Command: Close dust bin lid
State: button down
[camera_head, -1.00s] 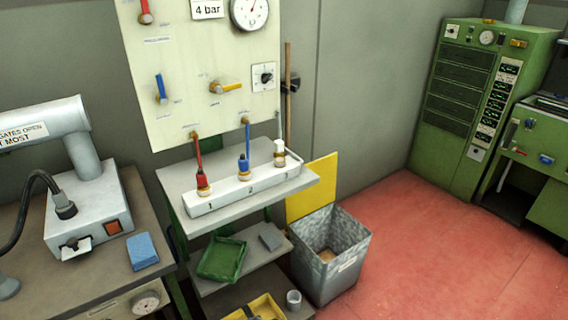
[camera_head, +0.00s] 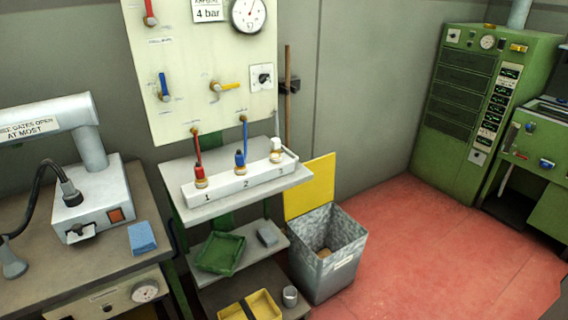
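The dust bin (camera_head: 338,272) is a grey metal box on the red floor, right of the small shelf stand. Its yellow lid (camera_head: 311,187) stands open, upright at the back of the bin near the wall. The bin's mouth is uncovered, and some brown matter shows inside. A small pale label is on its front. My gripper is not in view.
The shelf stand (camera_head: 214,211) is close to the bin's left side. A workbench (camera_head: 30,272) with a grey device stands at the left. Green cabinets (camera_head: 484,110) stand at the back right. The red floor (camera_head: 425,255) right of the bin is clear.

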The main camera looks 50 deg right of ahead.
aim_at(300, 199)
jog(key=u, duration=0.15)
jog(key=k, duration=0.95)
jog(key=z, duration=1.65)
jog(key=i, duration=1.1)
jog(key=u, duration=0.15)
